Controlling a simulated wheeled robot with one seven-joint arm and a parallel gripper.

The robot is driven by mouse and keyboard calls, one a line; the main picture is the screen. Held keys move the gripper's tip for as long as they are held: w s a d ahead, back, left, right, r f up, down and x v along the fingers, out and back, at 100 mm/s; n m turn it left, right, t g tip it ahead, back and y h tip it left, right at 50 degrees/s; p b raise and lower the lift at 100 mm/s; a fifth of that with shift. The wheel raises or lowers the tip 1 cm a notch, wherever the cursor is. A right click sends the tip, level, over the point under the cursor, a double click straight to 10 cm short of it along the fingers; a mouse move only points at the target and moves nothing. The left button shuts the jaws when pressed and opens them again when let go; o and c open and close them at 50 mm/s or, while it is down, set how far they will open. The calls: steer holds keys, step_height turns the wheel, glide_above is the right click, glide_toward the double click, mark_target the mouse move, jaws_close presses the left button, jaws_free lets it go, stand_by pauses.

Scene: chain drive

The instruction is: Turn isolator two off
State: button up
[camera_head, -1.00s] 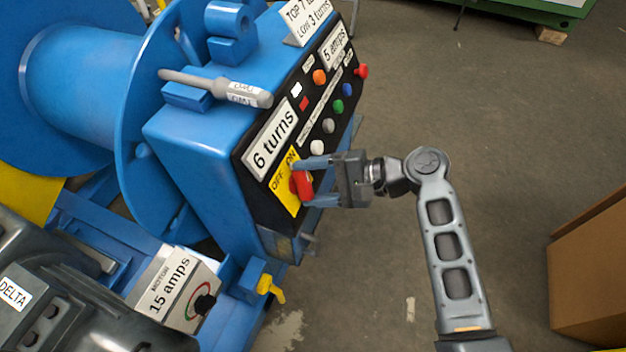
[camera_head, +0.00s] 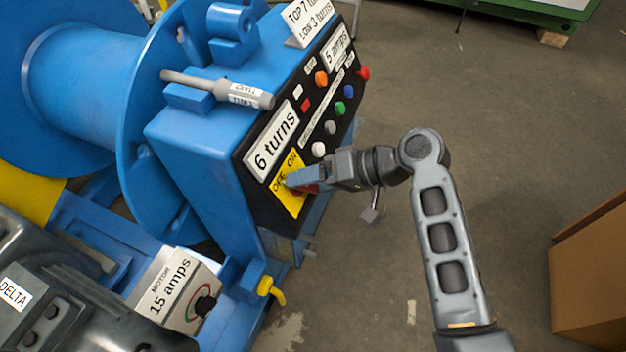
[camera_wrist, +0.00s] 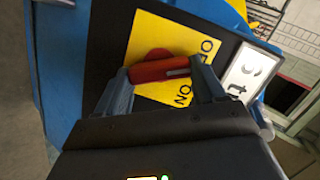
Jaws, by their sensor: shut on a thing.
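A red rotary handle (camera_wrist: 160,70) sits on a yellow OFF/ON plate (camera_wrist: 165,35) on the black front of the blue control box. In the head view the yellow plate (camera_head: 292,202) shows, but my fingers hide most of the handle. My gripper (camera_head: 289,184) is at the plate, its fingers on the handle. In the wrist view my gripper (camera_wrist: 161,72) has one finger at each end of the handle, which lies across between them. The marked end points to the side where OFF and ON are printed; its exact setting is hard to tell. No isolator number is readable.
Coloured push buttons (camera_head: 331,127) and a "6 turns" label (camera_head: 272,140) are close above the plate. A motor box (camera_head: 175,290) with a red-green dial and a yellow lever (camera_head: 270,290) are below left. A cardboard box (camera_head: 590,280) stands right; open floor lies between.

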steer(key=shift+n+h, duration=0.4)
steer(key=shift+n, duration=1)
steer(key=o, duration=1)
steer(key=shift+o, duration=0.2)
steer(key=shift+r, duration=0.1)
steer(key=v, duration=0.7)
steer(key=shift+s+d+r, duration=0.15)
steer(key=shift+s+d, duration=0.05)
steer(key=shift+d, duration=0.15)
